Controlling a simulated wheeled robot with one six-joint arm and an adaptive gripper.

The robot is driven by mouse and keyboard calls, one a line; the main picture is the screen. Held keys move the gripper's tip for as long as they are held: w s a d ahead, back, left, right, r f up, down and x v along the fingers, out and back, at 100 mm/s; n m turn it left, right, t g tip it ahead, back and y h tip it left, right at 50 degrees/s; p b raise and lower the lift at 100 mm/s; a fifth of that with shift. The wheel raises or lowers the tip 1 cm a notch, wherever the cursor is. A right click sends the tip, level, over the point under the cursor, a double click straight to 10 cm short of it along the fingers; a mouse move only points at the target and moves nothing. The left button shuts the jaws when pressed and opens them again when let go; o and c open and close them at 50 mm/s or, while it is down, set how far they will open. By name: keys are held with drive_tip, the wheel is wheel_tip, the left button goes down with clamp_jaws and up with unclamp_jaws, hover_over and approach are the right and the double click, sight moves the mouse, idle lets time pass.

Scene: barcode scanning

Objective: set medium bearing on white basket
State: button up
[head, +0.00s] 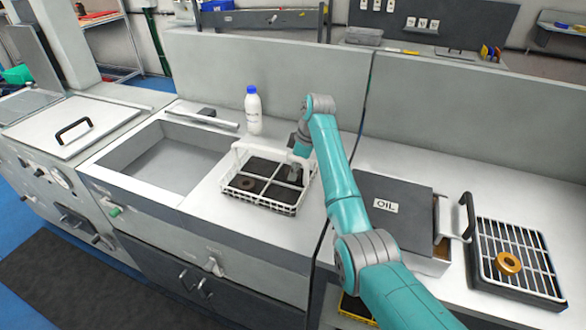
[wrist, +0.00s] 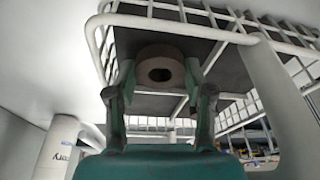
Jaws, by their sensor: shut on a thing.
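The white basket (head: 268,207) is a wire crate with a dark lining, standing on the counter right of the sink. My gripper (head: 296,172) is over its right part, pointing down. In the wrist view my gripper (wrist: 160,88) is shut on a grey-brown ring, the medium bearing (wrist: 160,72), between its fingertips. The basket's wire rim (wrist: 190,28) and dark lining show behind it. I cannot tell whether the held bearing touches the lining. Another dark brown ring (head: 247,184) lies in the basket's left part.
A white bottle with a blue cap (head: 253,112) stands behind the basket. The empty sink (head: 165,158) is to the left. A dark box marked OIL (head: 395,205) and a rack with a gold ring (head: 508,263) are to the right.

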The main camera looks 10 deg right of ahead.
drive_tip(key=shift+f, duration=0.15)
drive_tip(key=o, duration=1)
drive_tip(key=shift+c, duration=0.2)
drive_tip(key=shift+v, duration=3.95)
drive_tip(key=shift+a, duration=0.1)
drive_tip(key=shift+w, duration=0.1)
